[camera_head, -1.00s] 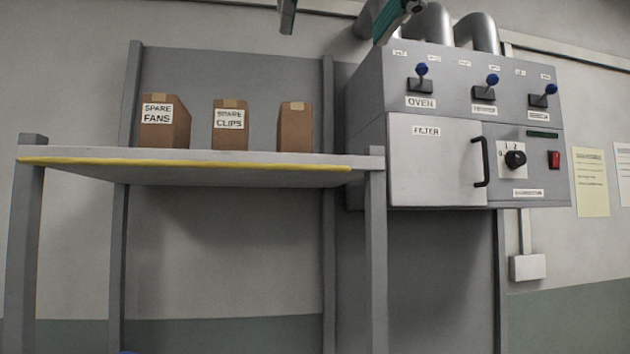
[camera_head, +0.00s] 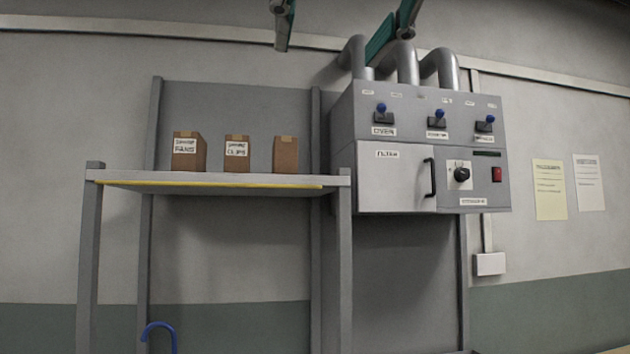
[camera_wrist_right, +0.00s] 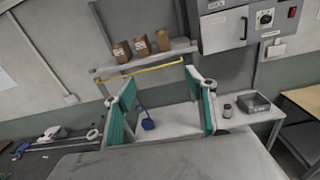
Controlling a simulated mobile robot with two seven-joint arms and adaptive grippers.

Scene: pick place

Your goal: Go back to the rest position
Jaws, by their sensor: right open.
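My right gripper (camera_head: 340,42) shows at the top edge of the head view, as two separated dark and teal fingers in front of the wall. In the right wrist view its two teal fingers (camera_wrist_right: 160,82) stand wide apart with nothing held between them. Beyond them are a pale worktop (camera_wrist_right: 178,120) and a blue object (camera_wrist_right: 147,123). My left gripper is in neither view.
A shelf (camera_head: 215,178) carries three brown boxes (camera_head: 236,155). Right of it hangs a grey control box (camera_head: 395,185) with levers and pipes. A grey bin (camera_wrist_right: 254,103) and a small round container (camera_wrist_right: 227,111) stand on the worktop's right side.

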